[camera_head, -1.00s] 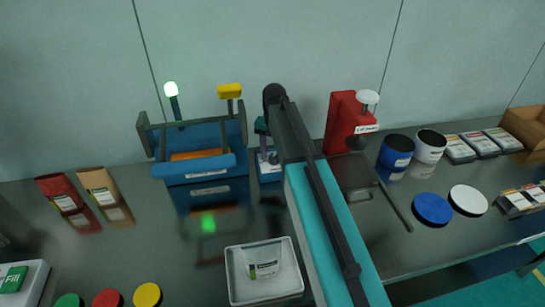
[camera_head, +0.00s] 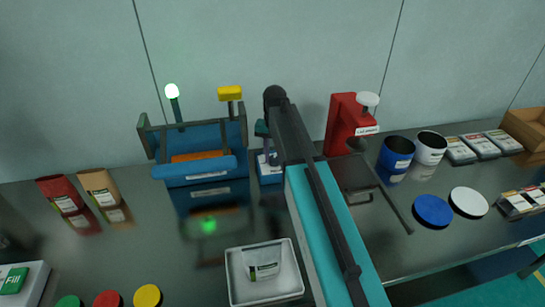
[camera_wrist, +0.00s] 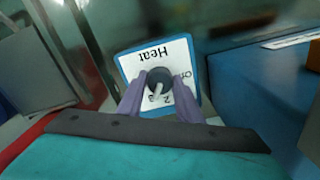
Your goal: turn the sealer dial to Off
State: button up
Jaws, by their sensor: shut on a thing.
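The sealer dial (camera_wrist: 160,78) is a dark round knob with a pale pointer, on a white plate (camera_wrist: 150,56) marked "Heat" on a blue box. The plate reads upside down in the wrist view, and its other marks are partly covered. My gripper (camera_wrist: 159,88) is shut on the dial, one purple-grey finger on each side. I cannot tell which mark the pointer meets. In the head view the blue dial box (camera_head: 270,174) stands right of the blue sealer (camera_head: 195,170), partly hidden by my arm; the dial itself is not clear there.
A green-white lamp (camera_head: 172,91) and a yellow-topped post (camera_head: 230,94) rise by the sealer. A red stamp-like device (camera_head: 342,125) stands right of my arm. A white tray (camera_head: 238,292) with a pouch (camera_head: 262,262) lies in front. Blue and white tubs (camera_head: 397,153) stand further right.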

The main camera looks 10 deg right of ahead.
jog(key=n, duration=0.5)
jog(key=shift+n, duration=0.3)
jog(key=n, duration=0.6)
jog(key=shift+p, duration=0.3)
jog(key=n, duration=0.5)
jog(key=shift+n, duration=0.3)
jog(key=n, duration=0.5)
jog(key=shift+n, duration=0.3)
jog(key=o, duration=1)
jog(key=shift+o, duration=0.2)
